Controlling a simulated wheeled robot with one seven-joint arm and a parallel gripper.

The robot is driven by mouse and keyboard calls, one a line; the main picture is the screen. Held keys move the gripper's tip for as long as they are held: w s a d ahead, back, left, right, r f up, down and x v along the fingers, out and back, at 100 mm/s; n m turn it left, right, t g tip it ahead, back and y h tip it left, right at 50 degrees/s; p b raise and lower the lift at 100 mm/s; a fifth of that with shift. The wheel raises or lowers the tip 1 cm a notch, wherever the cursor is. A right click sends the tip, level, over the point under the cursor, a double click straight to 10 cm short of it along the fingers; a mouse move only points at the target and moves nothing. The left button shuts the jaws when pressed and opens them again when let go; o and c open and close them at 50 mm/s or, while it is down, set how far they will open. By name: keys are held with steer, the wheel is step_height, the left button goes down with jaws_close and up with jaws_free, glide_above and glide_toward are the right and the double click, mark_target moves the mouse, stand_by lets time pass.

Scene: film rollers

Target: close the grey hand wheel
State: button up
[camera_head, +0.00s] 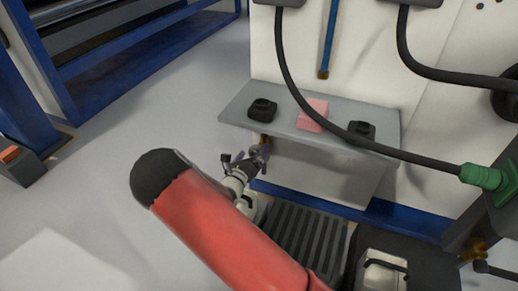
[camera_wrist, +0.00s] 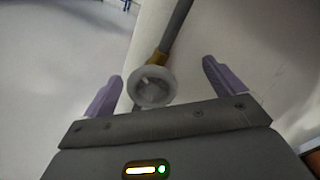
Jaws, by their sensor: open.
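The grey hand wheel (camera_wrist: 140,95) is a round, pale grey ring with a hollowed face. It sits on a brass fitting (camera_wrist: 157,57) at the end of a grey pipe (camera_wrist: 178,25). My gripper (camera_wrist: 162,72) is open, one purple finger on each side of the wheel, with a wider gap on the right. No finger contact is visible; how far the fingers reach in depth, I cannot tell. In the head view my gripper (camera_head: 260,154) is small, just below the shelf's front edge by a brass part (camera_head: 264,140); the wheel cannot be made out there.
A dark hose (camera_head: 295,95) hangs across the front and runs to a green connector (camera_head: 480,176). A ribbed dark grate (camera_head: 300,235) lies below. Open floor is at left.

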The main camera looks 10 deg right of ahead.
mark_target(261, 148)
step_height(261, 148, down, 4)
steer(key=f, duration=0.1)
steer(key=x, duration=0.5)
steer(key=r+b+x, duration=0.1)
steer(key=x, duration=0.1)
steer(key=shift+w+d, duration=0.15)
steer(key=shift+w, duration=0.05)
steer(key=shift+c, duration=0.4)
steer(key=c, duration=0.9)
steer(key=shift+m, duration=0.4)
steer(key=m, duration=0.4)
steer(key=shift+s+d+m+b, duration=0.1)
steer(key=shift+d+m+b, duration=0.05)
steer(key=shift+m+b, duration=0.2)
steer(key=m+b, duration=0.2)
steer(key=m, duration=0.3)
steer(key=shift+s+d+b, duration=0.1)
steer(key=shift+d+b, duration=0.05)
steer(key=shift+b, duration=0.15)
steer(key=shift+r+m, duration=0.1)
steer(key=shift+m, duration=0.25)
